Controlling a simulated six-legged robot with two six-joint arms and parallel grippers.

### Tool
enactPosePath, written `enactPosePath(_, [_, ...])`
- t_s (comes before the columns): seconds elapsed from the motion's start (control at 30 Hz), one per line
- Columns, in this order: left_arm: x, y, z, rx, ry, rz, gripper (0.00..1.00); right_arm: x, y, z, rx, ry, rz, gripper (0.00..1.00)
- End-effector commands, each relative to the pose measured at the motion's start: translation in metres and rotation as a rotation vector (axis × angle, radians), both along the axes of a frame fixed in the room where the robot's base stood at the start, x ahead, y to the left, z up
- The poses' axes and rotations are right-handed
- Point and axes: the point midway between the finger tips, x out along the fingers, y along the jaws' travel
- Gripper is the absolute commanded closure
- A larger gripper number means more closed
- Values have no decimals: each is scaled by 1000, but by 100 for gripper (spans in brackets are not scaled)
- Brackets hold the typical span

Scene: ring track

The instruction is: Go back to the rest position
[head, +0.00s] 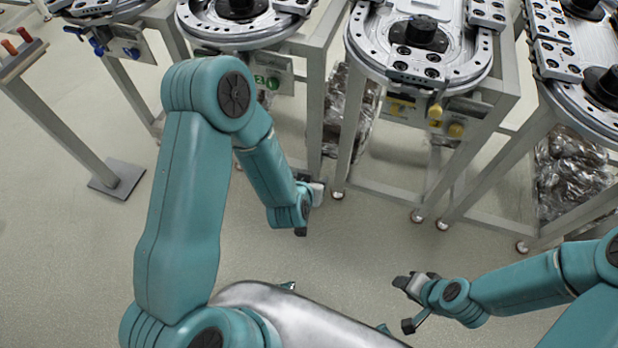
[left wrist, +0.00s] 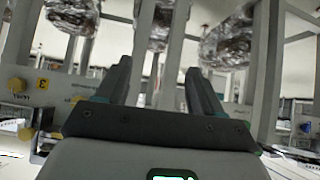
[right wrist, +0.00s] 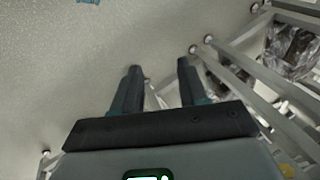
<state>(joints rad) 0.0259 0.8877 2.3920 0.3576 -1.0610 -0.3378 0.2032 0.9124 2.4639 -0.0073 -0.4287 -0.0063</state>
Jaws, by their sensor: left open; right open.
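My left arm comes in from the left in the head view, bent at the elbow, with its gripper (head: 308,205) hanging low in front of the track stands. In the left wrist view the left gripper's two fingers (left wrist: 160,85) are apart with nothing between them. My right arm comes in from the lower right, and its gripper (head: 408,303) is over the bare floor. In the right wrist view the right gripper's fingers (right wrist: 157,85) are apart and empty. Neither gripper touches anything that I can see.
Several oval metal ring tracks (head: 365,50) on grey frames line the far side. Wrapped bundles (head: 570,178) sit beneath them. A post on a square foot (head: 117,179) stands at left. The floor (head: 60,260) between me and the stands is clear.

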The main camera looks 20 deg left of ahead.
Motion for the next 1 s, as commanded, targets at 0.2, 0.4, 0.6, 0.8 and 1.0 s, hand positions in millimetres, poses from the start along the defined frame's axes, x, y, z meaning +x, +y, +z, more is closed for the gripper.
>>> enactPosePath(0.2, [-7, 1, -4, -23, 41, -1, 33, 3, 0, 6, -1, -2, 2, 57])
enactPosePath(0.4, [-6, 0, -5, -24, 41, -1, 33, 4, -1, 6, 0, -1, 4, 57])
enactPosePath(0.6, [-6, 0, -4, -22, 40, -1, 33, 4, -1, 6, 0, -1, 4, 57])
enactPosePath(0.8, [-19, 13, -8, -30, 87, 25, 33, -1, 4, 15, 3, 11, 18, 57])
enactPosePath(1.0, [-113, -33, -49, -278, 465, -109, 33, -33, 17, 19, 20, 94, 61, 57])
